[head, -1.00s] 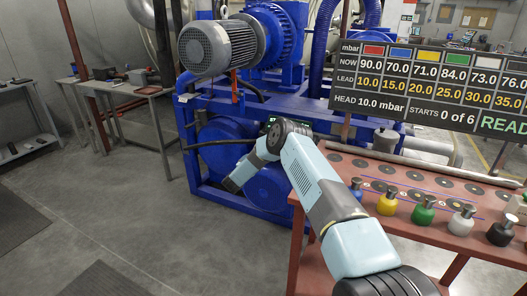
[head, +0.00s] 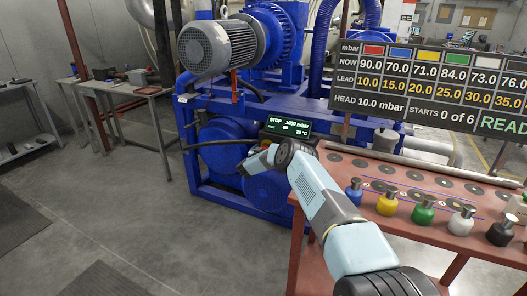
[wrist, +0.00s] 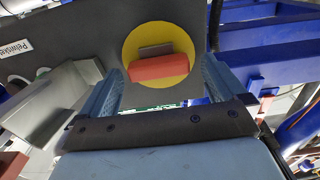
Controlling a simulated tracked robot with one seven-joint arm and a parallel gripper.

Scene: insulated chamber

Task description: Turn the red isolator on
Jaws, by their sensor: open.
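The red isolator handle (wrist: 158,69) is a red bar across a round yellow plate (wrist: 181,46) on a dark grey panel (wrist: 85,40) in the wrist view. The bar lies roughly level in that picture. My gripper (wrist: 163,66) is open, with one finger to the left and one to the right of the handle; I cannot tell whether either touches it. A small display (head: 288,127) above my wrist reads STOP and 1000 mbar.
A red table (head: 345,215) at the right holds blue (head: 355,191), yellow (head: 387,204), green (head: 424,213), white and black knobbed pieces. A board (head: 430,90) above reads STARTS 0 of 6. A grey bracket-like part (wrist: 50,100) is close left of my gripper. Open floor lies left.

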